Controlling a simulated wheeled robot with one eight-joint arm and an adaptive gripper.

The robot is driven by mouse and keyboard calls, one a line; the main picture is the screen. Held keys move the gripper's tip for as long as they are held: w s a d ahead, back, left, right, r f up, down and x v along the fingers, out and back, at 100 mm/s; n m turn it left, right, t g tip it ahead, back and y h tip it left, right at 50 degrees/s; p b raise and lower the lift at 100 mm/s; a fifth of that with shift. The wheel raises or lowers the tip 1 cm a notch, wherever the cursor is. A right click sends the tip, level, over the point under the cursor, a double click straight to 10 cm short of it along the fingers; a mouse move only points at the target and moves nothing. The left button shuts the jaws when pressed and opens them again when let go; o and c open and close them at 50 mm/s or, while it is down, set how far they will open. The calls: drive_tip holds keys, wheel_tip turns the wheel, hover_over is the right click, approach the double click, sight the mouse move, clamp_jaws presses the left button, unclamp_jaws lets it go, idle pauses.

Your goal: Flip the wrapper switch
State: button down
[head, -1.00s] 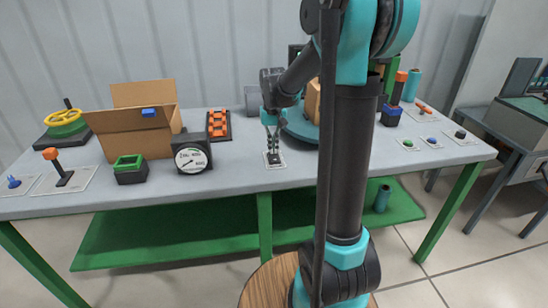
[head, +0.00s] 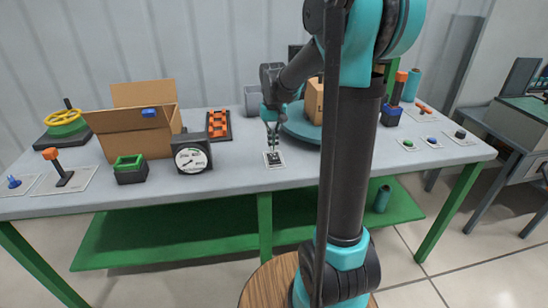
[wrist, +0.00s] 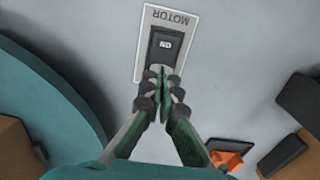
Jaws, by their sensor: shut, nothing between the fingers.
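A black rocker switch (wrist: 164,46) sits on a white plate labelled MOTOR, lettering upside down, in the wrist view. In the head view the switch (head: 274,158) is at the middle of the table, left of the teal turntable (head: 303,134). My gripper (head: 273,146) is shut and empty, pointing down just behind the switch. In the wrist view the gripper's fingertips (wrist: 160,72) are together at the switch's lower end, partly covering that end of the plate. I cannot tell whether they touch it. A cardboard box (head: 314,100) on the turntable is partly hidden by my arm.
A black gauge (head: 192,157), a green-rimmed black block (head: 130,169) and an open carton (head: 135,140) stand to the left. An orange-and-black tray (head: 218,125) lies behind. Small buttons (head: 408,143) are at the right. The table front near the switch is clear.

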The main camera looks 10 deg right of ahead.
sight(273, 155)
drive_tip(key=shift+r, duration=2.35)
drive_tip(key=shift+s, duration=0.1)
